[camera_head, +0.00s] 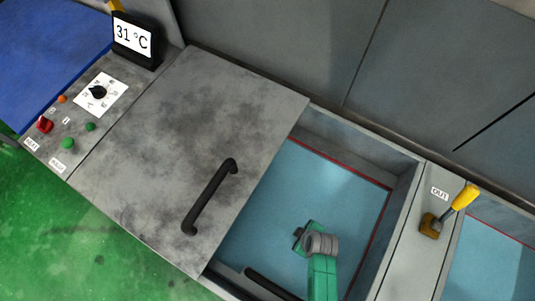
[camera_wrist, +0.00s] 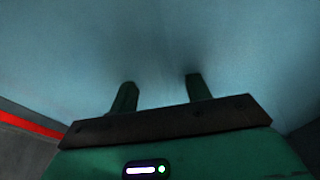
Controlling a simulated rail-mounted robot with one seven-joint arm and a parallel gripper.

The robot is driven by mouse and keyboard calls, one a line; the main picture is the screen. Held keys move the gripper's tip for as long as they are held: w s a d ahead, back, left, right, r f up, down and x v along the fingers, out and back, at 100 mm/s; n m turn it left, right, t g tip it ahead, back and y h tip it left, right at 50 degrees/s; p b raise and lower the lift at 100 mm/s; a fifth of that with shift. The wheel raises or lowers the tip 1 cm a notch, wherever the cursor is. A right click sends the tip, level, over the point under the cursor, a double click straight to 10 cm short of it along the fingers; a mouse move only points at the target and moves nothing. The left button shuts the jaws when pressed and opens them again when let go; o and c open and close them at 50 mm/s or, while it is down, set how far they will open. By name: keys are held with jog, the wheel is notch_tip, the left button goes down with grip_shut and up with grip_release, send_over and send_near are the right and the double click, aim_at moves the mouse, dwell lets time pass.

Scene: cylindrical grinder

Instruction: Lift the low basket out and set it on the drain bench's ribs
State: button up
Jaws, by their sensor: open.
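My gripper (camera_head: 300,238) is over the open part of a tank (camera_head: 405,190) filled with pale blue liquid (camera_head: 330,180). In the wrist view my gripper (camera_wrist: 160,88) has its two dark green fingers spread apart with nothing between them. Only plain blue surface shows beyond the fingertips; whether they touch it I cannot tell. No basket can be made out in either view. A dark bar (camera_head: 268,284) shows at the tank's near edge, partly cut off by the frame; what it belongs to is unclear. The drain bench is not recognisable in these views.
A grey lid (camera_head: 180,130) with a black handle (camera_head: 208,197) covers the area left of the opening. A yellow-handled lever (camera_head: 463,200) stands on the right divider, beside a second blue basin (camera_head: 490,265). A control panel (camera_head: 75,135) and a 31 °C display (camera_head: 134,40) are at upper left.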

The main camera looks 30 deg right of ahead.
jog(key=shift+s+d, duration=0.1)
jog(key=shift+s, duration=0.1)
jog(key=shift+d+f+b, duration=0.3)
jog(key=shift+f+b, duration=0.05)
jog(key=shift+f, duration=0.6)
jog(key=shift+w+f, duration=0.1)
jog(key=shift+f, duration=0.3)
jog(key=x, duration=0.1)
jog(key=b+x, duration=0.1)
jog(key=x, duration=0.1)
jog(key=b+x, duration=0.1)
jog(key=shift+a+f, duration=0.25)
jog(key=shift+a, duration=0.1)
jog(key=shift+f, duration=0.3)
jog(key=shift+c, duration=0.4)
grip_shut()
